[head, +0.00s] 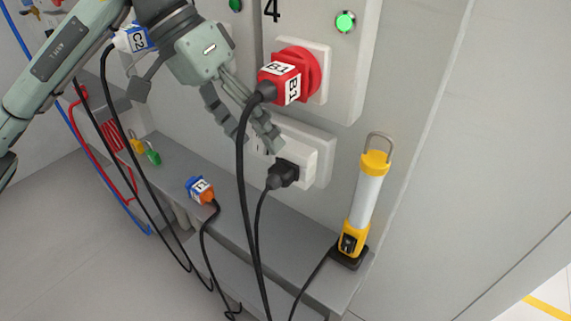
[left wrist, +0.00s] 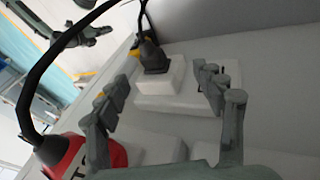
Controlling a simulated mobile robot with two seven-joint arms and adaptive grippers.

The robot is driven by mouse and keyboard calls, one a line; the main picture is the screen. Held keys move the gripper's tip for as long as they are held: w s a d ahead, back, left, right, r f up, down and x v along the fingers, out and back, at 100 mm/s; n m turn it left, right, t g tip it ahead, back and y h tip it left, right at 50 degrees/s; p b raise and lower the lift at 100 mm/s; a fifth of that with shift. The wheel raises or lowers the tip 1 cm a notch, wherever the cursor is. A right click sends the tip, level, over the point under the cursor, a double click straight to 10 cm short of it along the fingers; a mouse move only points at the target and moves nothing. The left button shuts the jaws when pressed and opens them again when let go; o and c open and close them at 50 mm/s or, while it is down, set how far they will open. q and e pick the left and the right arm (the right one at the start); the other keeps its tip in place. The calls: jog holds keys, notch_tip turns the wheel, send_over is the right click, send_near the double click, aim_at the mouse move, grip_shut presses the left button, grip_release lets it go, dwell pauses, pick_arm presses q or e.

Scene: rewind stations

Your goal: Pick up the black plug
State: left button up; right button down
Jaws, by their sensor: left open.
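The black plug (head: 283,174) sits in a white socket box (head: 300,158) low on the grey cabinet wall, with its black cable hanging down. My left gripper (head: 255,140) is open, its fingers just up and left of the plug. The left wrist view shows the plug (left wrist: 152,57) ahead, between and beyond the spread fingers (left wrist: 160,88), with nothing held. In that view a dark grey, arm-like shape (left wrist: 75,35) shows at the upper left; it may be my right gripper, too small to read.
A red plug labelled B1 (head: 285,82) sits in a socket above, and its thick cable hangs close left of the black plug. A yellow work lamp (head: 364,205) stands right on the ledge (head: 250,225). A blue-orange connector (head: 202,190) lies left.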

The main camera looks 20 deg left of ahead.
aim_at(275, 167)
pick_arm(q)
jog(key=shift+s+d+f, duration=0.1)
jog(key=shift+d+f, duration=0.05)
jog(key=shift+f, duration=0.15)
jog(key=shift+d+f, duration=0.15)
jog(key=shift+d, duration=0.05)
jog(key=shift+s+p+x, duration=0.15)
jog(key=shift+p+x, duration=0.1)
jog(key=shift+x, duration=0.95)
jog(key=shift+s+p+x, duration=0.1)
jog(key=shift+p+x, duration=0.1)
jog(key=shift+x, duration=0.95)
jog(key=shift+d, duration=0.15)
jog(key=c, duration=1.2)
pick_arm(e)
jog(key=shift+w+a+f, duration=0.1)
jog(key=shift+w+f, duration=0.1)
jog(key=shift+f, duration=1)
pick_arm(q)
jog(key=shift+c, duration=0.2)
